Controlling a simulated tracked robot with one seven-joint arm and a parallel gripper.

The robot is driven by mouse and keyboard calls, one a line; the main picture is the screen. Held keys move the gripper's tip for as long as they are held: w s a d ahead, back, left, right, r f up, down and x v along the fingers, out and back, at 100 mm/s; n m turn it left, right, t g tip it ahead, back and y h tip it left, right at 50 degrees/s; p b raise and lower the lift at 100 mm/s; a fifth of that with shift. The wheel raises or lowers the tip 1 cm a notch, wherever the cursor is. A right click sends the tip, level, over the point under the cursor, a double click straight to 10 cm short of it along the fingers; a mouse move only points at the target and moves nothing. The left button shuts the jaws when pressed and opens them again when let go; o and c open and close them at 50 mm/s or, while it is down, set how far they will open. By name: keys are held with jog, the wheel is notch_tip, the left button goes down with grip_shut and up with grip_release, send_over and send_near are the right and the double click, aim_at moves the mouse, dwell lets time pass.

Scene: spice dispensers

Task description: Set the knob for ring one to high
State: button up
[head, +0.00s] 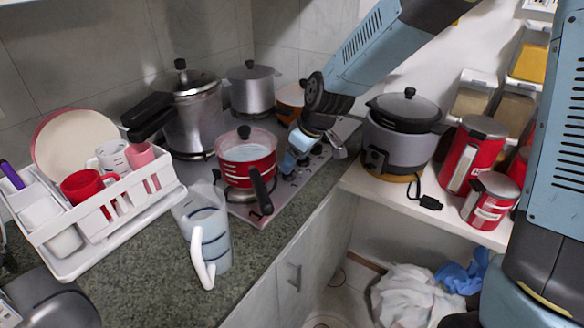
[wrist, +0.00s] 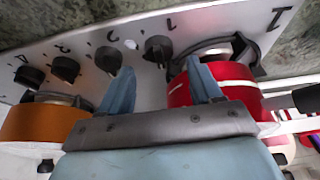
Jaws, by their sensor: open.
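The stove panel (wrist: 85,30) carries a row of dark knobs with printed numbers, upside down in the wrist view. The knob marked 1 (wrist: 158,48) is nearest the red pot, with the knob marked 2 (wrist: 108,58) beside it. My gripper (wrist: 160,66) is open and empty. Its two blue fingers straddle the knob marked 1 in the picture; I see no contact, and the remaining gap is unclear. The knob's exact setting cannot be read. In the head view my gripper (head: 297,155) is over the stove's front knob strip, partly hiding the knobs.
A red pot (head: 247,165) stands close to my gripper, its black handle pointing forward. An orange pot (head: 290,98) and steel pots (head: 192,115) stand behind. A grey cooker (head: 401,140) is to the right. A jug (head: 207,235) and dish rack (head: 100,228) are left.

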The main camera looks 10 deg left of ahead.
jog(key=shift+x, duration=1.95)
jog(key=shift+c, duration=0.4)
jog(key=shift+s, duration=0.1)
jog(key=c, duration=0.9)
